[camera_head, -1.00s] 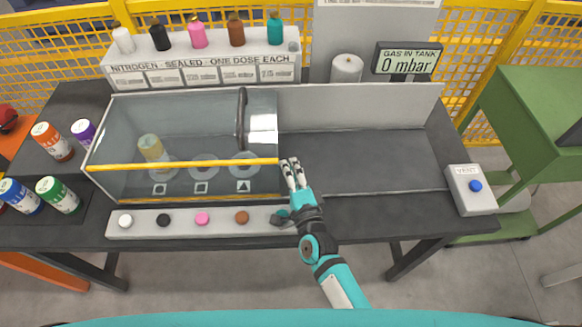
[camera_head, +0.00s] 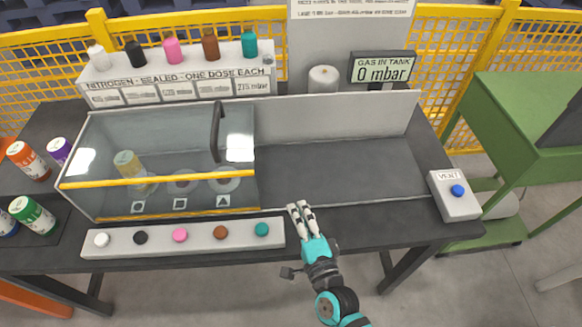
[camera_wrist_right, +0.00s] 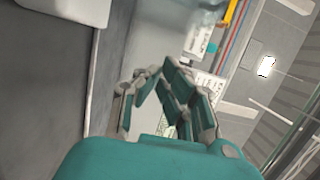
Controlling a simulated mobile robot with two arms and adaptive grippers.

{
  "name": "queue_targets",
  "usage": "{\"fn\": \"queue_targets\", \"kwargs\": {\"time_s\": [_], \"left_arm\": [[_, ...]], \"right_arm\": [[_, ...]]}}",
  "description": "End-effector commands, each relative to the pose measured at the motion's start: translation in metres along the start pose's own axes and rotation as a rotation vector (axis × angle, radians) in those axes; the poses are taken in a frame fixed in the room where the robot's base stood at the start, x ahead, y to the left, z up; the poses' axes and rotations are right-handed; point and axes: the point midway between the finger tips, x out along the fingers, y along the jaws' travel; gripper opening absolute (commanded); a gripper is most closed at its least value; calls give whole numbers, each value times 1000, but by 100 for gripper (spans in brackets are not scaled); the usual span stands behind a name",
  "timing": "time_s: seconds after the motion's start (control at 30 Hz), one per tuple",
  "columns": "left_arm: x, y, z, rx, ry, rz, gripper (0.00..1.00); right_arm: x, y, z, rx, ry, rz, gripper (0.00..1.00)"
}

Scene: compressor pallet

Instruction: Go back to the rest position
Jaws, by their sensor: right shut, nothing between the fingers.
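My right gripper (camera_head: 301,212) is over the front edge of the dark table, just right of the button strip. It looks shut and empty, and touches none of the objects. In the right wrist view the fingers of my right gripper (camera_wrist_right: 165,85) are drawn close together with nothing held. My left gripper does not show in either view.
A glass tank (camera_head: 160,165) with a black handle and yellow bar stands left, a tan-capped container inside. The button strip (camera_head: 180,238) lies in front. A VENT box (camera_head: 455,195) sits right. The gas display (camera_head: 382,70) reads 0 mbar. The tabletop middle is bare.

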Motion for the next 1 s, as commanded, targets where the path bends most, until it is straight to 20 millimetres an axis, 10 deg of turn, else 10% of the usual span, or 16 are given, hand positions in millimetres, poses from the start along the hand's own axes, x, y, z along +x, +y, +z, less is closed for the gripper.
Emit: {"fn": "queue_targets", "kwargs": {"time_s": [0.47,1.0], "left_arm": [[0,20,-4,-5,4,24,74],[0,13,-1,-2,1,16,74]], "right_arm": [[-15,9,4,-342,-191,187,0],[-146,41,-76,-1164,-708,828,0]]}}
